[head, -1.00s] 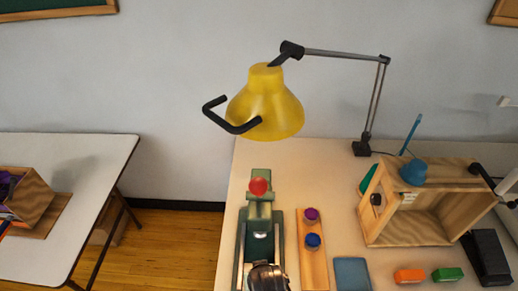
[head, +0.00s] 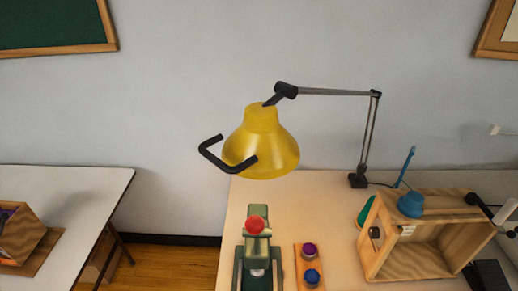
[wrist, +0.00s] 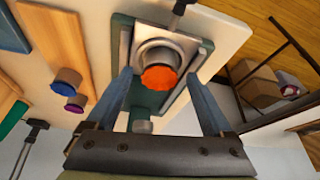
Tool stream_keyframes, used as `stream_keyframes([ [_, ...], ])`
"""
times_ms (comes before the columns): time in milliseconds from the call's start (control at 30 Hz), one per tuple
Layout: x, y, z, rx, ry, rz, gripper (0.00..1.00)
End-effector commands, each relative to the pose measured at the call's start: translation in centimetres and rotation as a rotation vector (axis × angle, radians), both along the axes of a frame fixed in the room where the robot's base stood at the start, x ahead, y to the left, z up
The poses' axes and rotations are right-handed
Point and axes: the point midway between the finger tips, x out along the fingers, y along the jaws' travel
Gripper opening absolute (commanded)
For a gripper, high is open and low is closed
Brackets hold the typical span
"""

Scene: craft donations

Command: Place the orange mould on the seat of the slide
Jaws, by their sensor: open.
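The orange mould (wrist: 160,78), a silvery cylinder with a scalloped orange top, shows in the wrist view. It appears to stand upright on the pale square seat (wrist: 188,47) of the slide on the green press. My gripper (wrist: 159,73) is open, with one blue-grey finger on each side of the mould and visible gaps between. Whether the fingertips are level with the mould is hard to tell. In the head view the press (head: 257,246) with its red knob (head: 255,225) shows only its far part; the orange mould and my gripper are out of frame there.
A wooden board (head: 309,263) beside the press holds purple (head: 309,249) and blue (head: 312,276) moulds. A yellow lamp (head: 262,150) hangs above the table. A wooden box (head: 376,262) stands at the right. A second table (head: 75,185) is at the left across a floor gap.

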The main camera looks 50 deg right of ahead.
Motion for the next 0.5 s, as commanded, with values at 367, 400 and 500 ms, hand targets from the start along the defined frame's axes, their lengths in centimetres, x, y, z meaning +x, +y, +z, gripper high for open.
stream_keyframes([
  [367,-2.1,1.7,6.6,-0.002,-0.001,0.001,0.86],
  [400,-2.3,1.8,7.2,-0.002,-0.001,0.001,0.86],
  [500,-2.8,2.1,8.5,-0.001,0.0,0.0,0.86],
])
